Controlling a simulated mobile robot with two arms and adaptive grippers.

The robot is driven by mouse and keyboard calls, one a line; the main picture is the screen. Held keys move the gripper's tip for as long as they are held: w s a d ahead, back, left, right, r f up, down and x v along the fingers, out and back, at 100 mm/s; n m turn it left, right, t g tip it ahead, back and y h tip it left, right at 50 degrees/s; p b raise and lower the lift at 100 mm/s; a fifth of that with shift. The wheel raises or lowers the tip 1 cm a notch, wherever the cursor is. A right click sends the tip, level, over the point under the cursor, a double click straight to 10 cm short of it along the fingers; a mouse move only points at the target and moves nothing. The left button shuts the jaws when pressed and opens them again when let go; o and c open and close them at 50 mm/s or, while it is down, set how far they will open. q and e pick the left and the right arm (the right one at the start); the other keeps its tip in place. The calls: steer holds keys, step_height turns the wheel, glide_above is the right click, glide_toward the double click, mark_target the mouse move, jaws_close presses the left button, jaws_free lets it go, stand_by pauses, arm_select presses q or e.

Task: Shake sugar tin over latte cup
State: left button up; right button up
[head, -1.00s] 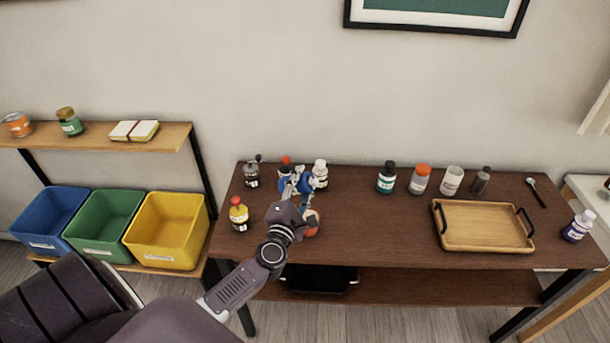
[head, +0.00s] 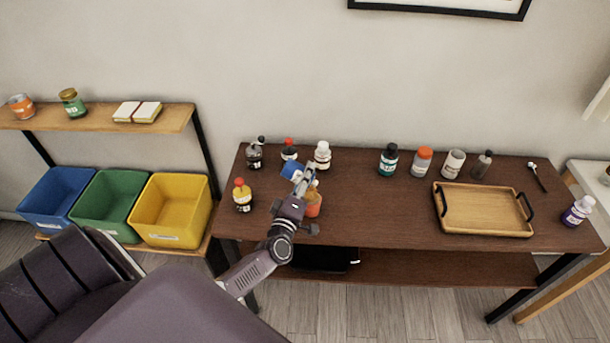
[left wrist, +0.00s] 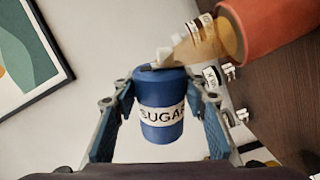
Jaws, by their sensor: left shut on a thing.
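My left gripper (head: 299,182) is shut on the blue sugar tin (head: 289,169), above the left part of the dark table. In the left wrist view the tin (left wrist: 161,112), with a white "SUGAR" label, sits between both fingers (left wrist: 163,112). An orange-red cup (head: 313,204), which I take for the latte cup, stands just right of the gripper, partly hidden by it. In the left wrist view the cup (left wrist: 280,22) is close beside the tin's top end. A tan part and pale bits show between them; I cannot tell what they are. My right gripper is out of view.
Several bottles and jars line the table's back edge. A wooden tray (head: 483,210) lies at right; the table's middle front is clear.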

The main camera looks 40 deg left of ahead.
arm_select(q)
steer(key=r+n, duration=0.1)
steer(key=n, duration=0.1)
steer(key=shift+r+n, duration=0.15)
steer(key=shift+n, duration=0.15)
step_height(320, 180, up, 2)
steer(key=n, duration=0.5)
steer(key=shift+r, duration=0.2)
steer(key=shift+r+n, duration=0.15)
steer(key=shift+n, duration=0.35)
